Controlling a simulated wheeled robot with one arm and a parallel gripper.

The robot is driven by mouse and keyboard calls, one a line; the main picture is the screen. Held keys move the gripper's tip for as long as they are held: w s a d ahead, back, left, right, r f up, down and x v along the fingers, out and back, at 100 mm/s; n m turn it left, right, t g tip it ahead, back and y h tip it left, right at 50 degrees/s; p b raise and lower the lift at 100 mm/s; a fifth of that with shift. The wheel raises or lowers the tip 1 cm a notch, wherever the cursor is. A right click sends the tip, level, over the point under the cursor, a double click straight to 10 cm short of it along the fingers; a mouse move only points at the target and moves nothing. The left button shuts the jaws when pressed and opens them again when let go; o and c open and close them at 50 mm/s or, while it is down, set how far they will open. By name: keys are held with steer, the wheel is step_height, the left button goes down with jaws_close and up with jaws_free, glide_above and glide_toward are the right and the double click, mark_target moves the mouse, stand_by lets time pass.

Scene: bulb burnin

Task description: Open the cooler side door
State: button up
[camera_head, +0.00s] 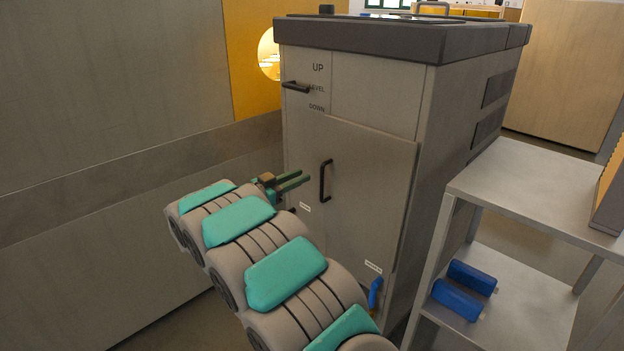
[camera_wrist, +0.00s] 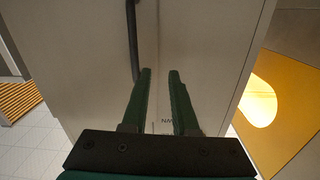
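The cooler (camera_head: 440,130) is a tall grey cabinet with a dark top rim. Its side door (camera_head: 368,170) is a flat grey panel that looks closed, with a black vertical bar handle (camera_head: 325,181). My gripper (camera_head: 305,179) is in front of the door, just left of the handle in the head view. In the wrist view my gripper (camera_wrist: 160,72) has two green fingers with a gap between them, and nothing is in the gap. The handle (camera_wrist: 132,40) shows there just left of the left finger, outside the gap. I cannot tell whether finger and handle touch.
A small black lever (camera_head: 296,87) sits above the door beside UP, LEVEL and DOWN marks. A blue valve handle (camera_head: 375,292) is low by the door. A grey shelf (camera_head: 530,190) with blue cylinders (camera_head: 460,298) stands close on the right. A grey wall (camera_head: 110,130) is on the left.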

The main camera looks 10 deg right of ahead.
mark_target(321, 198)
steer(key=s+f+m+g+h, duration=0.1)
steer(key=s+f+g+h, duration=0.1)
steer(key=s+f+g, duration=0.1)
steer(key=x, duration=0.7)
steer(key=shift+w+d+p, duration=0.15)
steer(key=shift+w+p, duration=0.05)
steer(key=shift+p, duration=0.15)
jaws_close()
stand_by(1.2)
